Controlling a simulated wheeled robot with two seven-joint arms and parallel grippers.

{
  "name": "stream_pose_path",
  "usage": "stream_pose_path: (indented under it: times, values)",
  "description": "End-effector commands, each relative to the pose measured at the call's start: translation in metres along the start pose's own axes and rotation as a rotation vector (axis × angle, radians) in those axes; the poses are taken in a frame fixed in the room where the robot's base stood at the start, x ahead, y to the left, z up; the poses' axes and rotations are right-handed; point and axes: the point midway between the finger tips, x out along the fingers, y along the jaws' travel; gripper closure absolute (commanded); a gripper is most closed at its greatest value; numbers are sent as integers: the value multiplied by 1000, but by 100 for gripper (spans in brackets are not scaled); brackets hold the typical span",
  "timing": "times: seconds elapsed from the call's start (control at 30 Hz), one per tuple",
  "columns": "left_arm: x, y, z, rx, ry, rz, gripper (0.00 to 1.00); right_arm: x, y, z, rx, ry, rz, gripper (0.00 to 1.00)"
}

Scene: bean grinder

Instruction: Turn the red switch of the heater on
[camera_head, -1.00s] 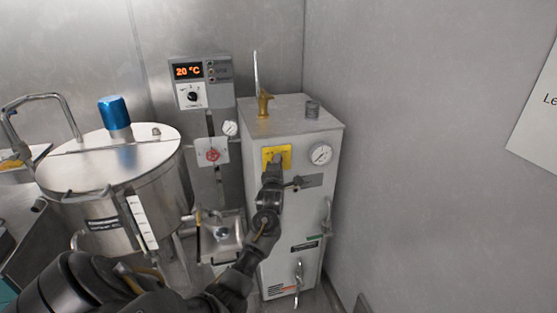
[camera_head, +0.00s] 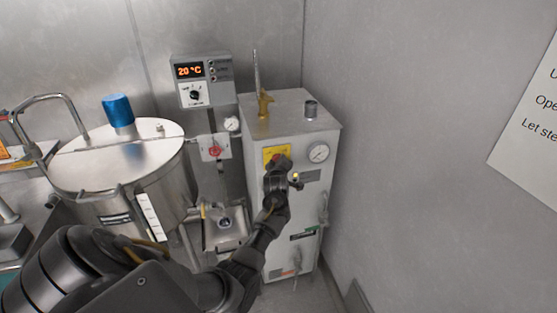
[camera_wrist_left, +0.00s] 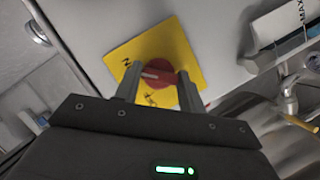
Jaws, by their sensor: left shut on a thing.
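The heater (camera_head: 313,141) is a tall light-grey metal box against the back wall. Its yellow plate (camera_head: 269,151) is on the upper front face. The red switch (camera_wrist_left: 155,76) is a round knob with a white mark on the yellow plate, seen close in the left wrist view. My left gripper (camera_wrist_left: 155,82) is shut on the red switch, one finger on each side of it. In the head view my left gripper (camera_head: 277,163) covers most of the switch. My right gripper is not in view.
A round gauge (camera_head: 318,153) sits right of the plate. A steel tank (camera_head: 115,160) with a blue motor (camera_head: 117,110) stands left. A control box (camera_head: 203,80) reads 20 °C. The grey wall (camera_head: 420,150) on the right is bare apart from a sign (camera_head: 530,125).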

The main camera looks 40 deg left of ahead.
Motion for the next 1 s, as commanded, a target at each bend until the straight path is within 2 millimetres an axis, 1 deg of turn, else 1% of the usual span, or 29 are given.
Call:
stream_pose_path:
  times: [0.03,0.2,0.73,0.77,0.9,0.93,1.0]
  values:
    - [-1,1,0,17,-3,-9,83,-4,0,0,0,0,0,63]
    - [0,1,1,60,-3,-26,83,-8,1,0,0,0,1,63]
    - [0,0,2,82,-2,-34,83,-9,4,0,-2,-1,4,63]
    - [0,0,2,82,-2,-34,59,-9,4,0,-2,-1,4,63]
    - [0,0,1,81,-2,-34,40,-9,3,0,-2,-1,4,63]
    - [0,0,1,81,-2,-34,38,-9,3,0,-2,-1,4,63]
    - [0,0,1,81,-1,-34,38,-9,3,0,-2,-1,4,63]
